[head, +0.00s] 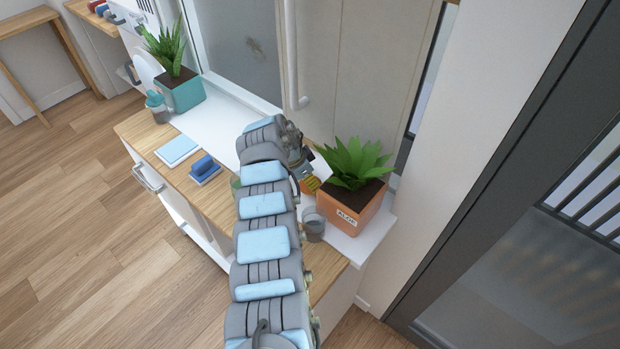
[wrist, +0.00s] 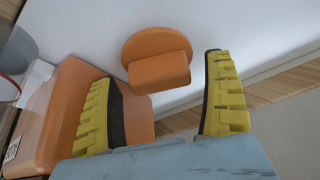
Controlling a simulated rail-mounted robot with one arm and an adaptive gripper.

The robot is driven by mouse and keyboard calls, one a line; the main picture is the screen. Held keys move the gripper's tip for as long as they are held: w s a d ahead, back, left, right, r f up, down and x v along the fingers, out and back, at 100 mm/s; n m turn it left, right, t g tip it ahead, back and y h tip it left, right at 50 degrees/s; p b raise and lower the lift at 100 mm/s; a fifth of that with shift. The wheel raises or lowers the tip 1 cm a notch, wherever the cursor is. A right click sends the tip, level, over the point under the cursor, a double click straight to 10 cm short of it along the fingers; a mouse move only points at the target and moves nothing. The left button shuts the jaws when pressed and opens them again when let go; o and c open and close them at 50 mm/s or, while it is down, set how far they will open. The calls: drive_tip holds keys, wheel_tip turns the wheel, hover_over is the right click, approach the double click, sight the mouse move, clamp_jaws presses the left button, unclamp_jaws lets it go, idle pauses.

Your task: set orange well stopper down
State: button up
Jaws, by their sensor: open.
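The orange well stopper (wrist: 158,75), a round disc with a block-shaped grip, shows in the wrist view against the white ledge (wrist: 85,35). My gripper (wrist: 160,66) is open, with one yellow ribbed finger on each side of the stopper's grip. Gaps show between the grip and both fingers. I cannot tell whether the disc rests flat on the ledge.
An orange planter with a plant (head: 350,212) stands close to my gripper, with a clear cup (head: 313,224) beside it. White ledge between the planters looks clear.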

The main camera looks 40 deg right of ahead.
drive_tip(key=b+v, duration=0.1)
drive_tip(key=v, duration=1.1)
drive_tip(key=shift+b, duration=0.3)
drive_tip(key=shift+a+r, duration=0.1)
